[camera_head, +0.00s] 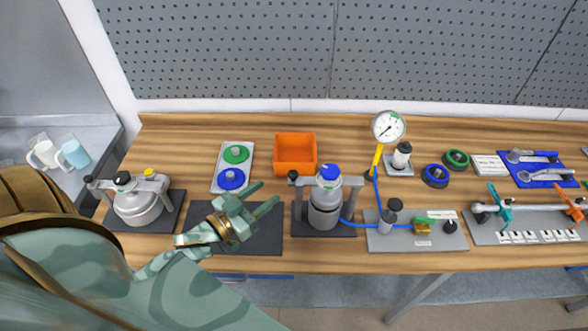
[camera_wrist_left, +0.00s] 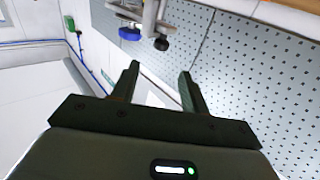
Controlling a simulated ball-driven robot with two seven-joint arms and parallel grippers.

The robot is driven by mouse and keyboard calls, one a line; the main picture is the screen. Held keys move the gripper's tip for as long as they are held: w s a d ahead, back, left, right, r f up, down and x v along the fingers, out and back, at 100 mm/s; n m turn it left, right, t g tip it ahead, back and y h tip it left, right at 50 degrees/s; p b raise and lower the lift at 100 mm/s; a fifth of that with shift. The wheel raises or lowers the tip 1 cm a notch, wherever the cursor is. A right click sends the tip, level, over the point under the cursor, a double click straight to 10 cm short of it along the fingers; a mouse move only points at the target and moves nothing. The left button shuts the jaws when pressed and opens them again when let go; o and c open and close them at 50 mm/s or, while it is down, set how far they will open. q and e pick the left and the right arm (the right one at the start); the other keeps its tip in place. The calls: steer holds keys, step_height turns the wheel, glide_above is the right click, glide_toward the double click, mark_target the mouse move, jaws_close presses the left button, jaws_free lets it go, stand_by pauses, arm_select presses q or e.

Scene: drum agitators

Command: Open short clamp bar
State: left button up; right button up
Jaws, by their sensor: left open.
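Two grey drums stand under clamp bars on dark mats in the head view. The left drum (camera_head: 137,207) is squat, and its grey clamp bar (camera_head: 150,184) has a black knob at the left end and a yellow knob near the right. The right drum (camera_head: 324,208) is taller with a blue cap, and its clamp bar (camera_head: 349,181) runs between two posts. I cannot tell which bar is the short one. My left gripper (camera_head: 269,193) is open and empty above a bare dark mat (camera_head: 262,240) between the drums. Its spread fingers (camera_wrist_left: 158,72) show in the wrist view. My right gripper is not in view.
An orange bin (camera_head: 295,170) and a tray with green and blue discs (camera_head: 219,180) lie behind my left gripper. A gauge (camera_head: 388,127), a blue hose and a grey valve plate (camera_head: 380,243) stand to the right. A metal fixture with knobs (camera_wrist_left: 160,43) shows in the wrist view.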

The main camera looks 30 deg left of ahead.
mark_target(290, 176)
arm_select(q)
steer(key=x, duration=0.9)
steer(key=shift+w+p, duration=0.25)
steer(key=shift+p, duration=0.05)
steer(key=shift+w, duration=0.35)
steer(key=shift+w+d+f, duration=0.1)
steer(key=shift+w+f, duration=0.05)
steer(key=shift+w, duration=0.1)
steer(key=shift+s, duration=0.1)
steer(key=c, duration=1)
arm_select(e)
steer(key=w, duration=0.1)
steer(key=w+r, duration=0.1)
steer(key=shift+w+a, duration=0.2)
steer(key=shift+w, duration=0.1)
